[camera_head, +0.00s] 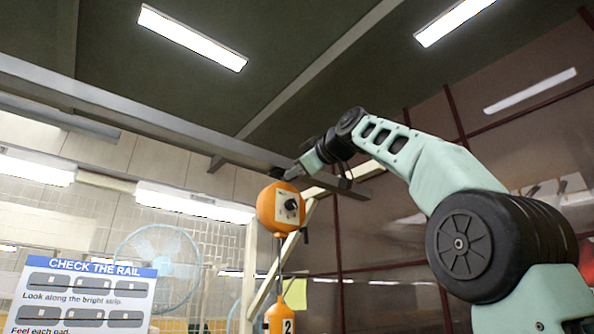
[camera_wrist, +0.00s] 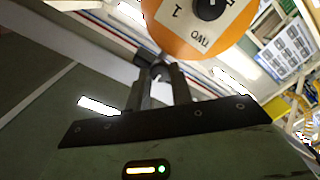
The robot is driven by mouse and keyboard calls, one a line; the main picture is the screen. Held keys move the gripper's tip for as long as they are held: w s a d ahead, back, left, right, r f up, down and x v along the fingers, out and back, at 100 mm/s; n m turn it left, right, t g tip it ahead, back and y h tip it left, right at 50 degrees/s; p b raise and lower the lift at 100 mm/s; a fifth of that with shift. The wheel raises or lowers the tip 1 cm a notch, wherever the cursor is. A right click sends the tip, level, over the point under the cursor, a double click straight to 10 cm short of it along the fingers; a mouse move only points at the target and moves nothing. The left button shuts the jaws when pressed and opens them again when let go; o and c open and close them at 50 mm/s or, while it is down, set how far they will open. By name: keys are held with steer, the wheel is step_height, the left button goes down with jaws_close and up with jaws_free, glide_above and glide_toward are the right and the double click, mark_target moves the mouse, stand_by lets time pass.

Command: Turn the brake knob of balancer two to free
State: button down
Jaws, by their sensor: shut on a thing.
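Balancer two, an orange round housing (camera_head: 267,205), hangs below the overhead beam and shows upside down at the top of the wrist view (camera_wrist: 185,25). Its pale plate (camera_wrist: 200,38) reads "TWO" and "1". The black brake knob (camera_head: 291,205) sits on that plate and is partly cut off in the wrist view (camera_wrist: 209,8). My gripper (camera_head: 291,174) is above the housing, apart from the knob. In the wrist view, my gripper (camera_wrist: 158,74) is shut on a small dark hanger fitting (camera_wrist: 146,56) beside the housing's top. The knob's pointer direction is too small to read.
The overhead beam (camera_head: 130,118) runs close to my gripper. An orange lower body (camera_head: 270,318) marked "2" hangs under the housing. Open air surrounds the balancer's front.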

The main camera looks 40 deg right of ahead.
steer(key=c, duration=1.2)
jaws_free()
steer(key=shift+c, duration=0.2)
steer(key=s+b, duration=0.4)
steer(key=s, duration=1.3)
steer(key=shift+s+d+r, duration=0.2)
steer(key=shift+d+r, duration=0.1)
